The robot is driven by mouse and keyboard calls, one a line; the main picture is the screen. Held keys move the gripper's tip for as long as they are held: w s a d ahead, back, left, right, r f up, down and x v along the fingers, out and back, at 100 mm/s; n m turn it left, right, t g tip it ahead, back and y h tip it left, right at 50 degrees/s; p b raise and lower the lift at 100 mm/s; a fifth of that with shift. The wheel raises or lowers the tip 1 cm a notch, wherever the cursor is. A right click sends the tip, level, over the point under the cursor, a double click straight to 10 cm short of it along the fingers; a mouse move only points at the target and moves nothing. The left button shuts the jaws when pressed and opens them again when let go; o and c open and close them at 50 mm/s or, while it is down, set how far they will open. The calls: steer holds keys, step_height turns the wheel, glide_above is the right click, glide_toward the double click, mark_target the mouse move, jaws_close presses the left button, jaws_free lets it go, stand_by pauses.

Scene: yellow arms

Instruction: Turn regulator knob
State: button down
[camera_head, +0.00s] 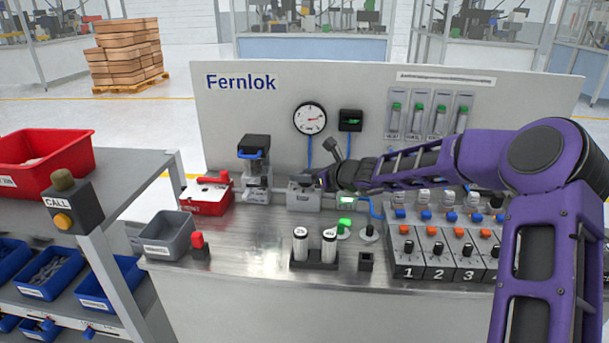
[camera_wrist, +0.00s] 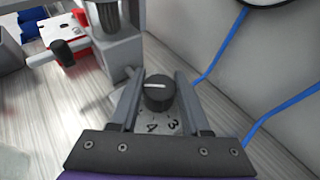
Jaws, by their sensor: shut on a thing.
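The regulator knob (camera_wrist: 158,94) is a black round knob with a white pointer line, seen in the wrist view on a grey dial face (camera_wrist: 160,122) with the digits 3 and 4 visible. My gripper (camera_wrist: 157,88) has its two grey fingers on either side of the knob, shut on it. In the head view my gripper (camera_head: 324,181) is at the grey regulator block (camera_head: 304,196) on the bench, and it hides the knob there. The pressure gauge (camera_head: 310,119) is a round white dial on the back panel, with a blue hose below it.
A black-topped device (camera_head: 255,165) and a red box (camera_head: 208,194) stand left of the regulator. White cylinders (camera_head: 301,243) in a black holder stand in front. Numbered modules (camera_head: 437,255) with knobs are at the right. Blue hoses run close to the regulator.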

steer(key=shift+r+n+g+y+p, duration=0.3)
steer(key=shift+r+n+g+p, duration=0.1)
steer(key=shift+p, duration=2.5)
steer(key=n+g+y+p, duration=0.1)
steer(key=p, duration=0.2)
steer(key=shift+f+n, duration=0.15)
steer(key=shift+n, duration=0.15)
steer(key=shift+f+n+g+y+p, duration=0.15)
steer(key=shift+n+g+y+p, duration=0.15)
steer(key=shift+n+g+p, duration=0.3)
steer(key=shift+f+n+g+y+p, duration=0.15)
steer(key=shift+n+g+y+p, duration=0.15)
steer(key=shift+n+g, duration=0.35)
steer(key=shift+n+g+y, duration=0.3)
steer(key=shift+n+g, duration=0.65)
steer(key=shift+g, duration=0.5)
steer(key=shift+s, duration=0.1)
steer(key=shift+c, duration=1.9)
jaws_free()
